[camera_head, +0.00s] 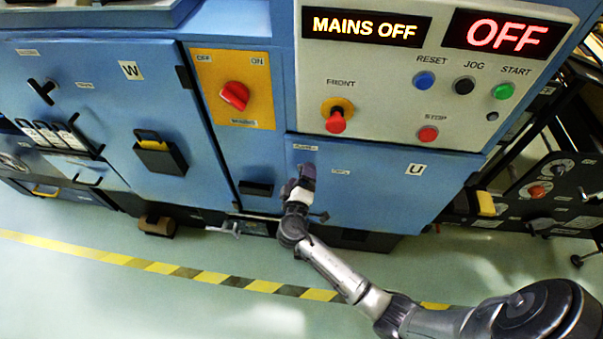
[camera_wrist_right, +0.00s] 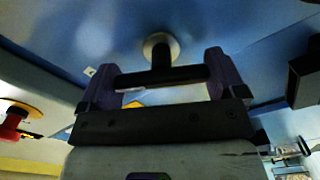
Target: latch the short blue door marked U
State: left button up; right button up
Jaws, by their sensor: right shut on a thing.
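The short blue door (camera_head: 375,190) marked U (camera_head: 416,169) sits low on the machine, under the grey control panel, and looks flush with the front. My right gripper (camera_head: 303,178) is at the door's upper left part. In the right wrist view my right gripper (camera_wrist_right: 160,82) has its purple fingers at the two ends of a black T-shaped handle (camera_wrist_right: 160,56), shut on it. The handle's stem meets a round metal base on the blue face. In the head view the gripper hides the handle. My left gripper is not in view.
The control panel (camera_head: 393,95) above reads MAINS OFF and OFF and carries several buttons, with a red mushroom knob (camera_head: 336,121) near the gripper. A taller door (camera_head: 95,85) marked W and a red rotary switch (camera_head: 235,96) are left. A striped floor line (camera_head: 210,276) crosses the clear floor.

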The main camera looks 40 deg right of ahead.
jog(key=n+p, duration=0.2)
jog(key=n, duration=0.2)
jog(key=shift+w+r+p, duration=0.1)
jog(key=shift+p, duration=0.2)
jog(key=shift+n, duration=0.7)
jog(key=shift+p, duration=0.3)
jog(key=o, duration=0.6)
jog(key=shift+o, duration=0.2)
jog(key=shift+a, duration=0.15)
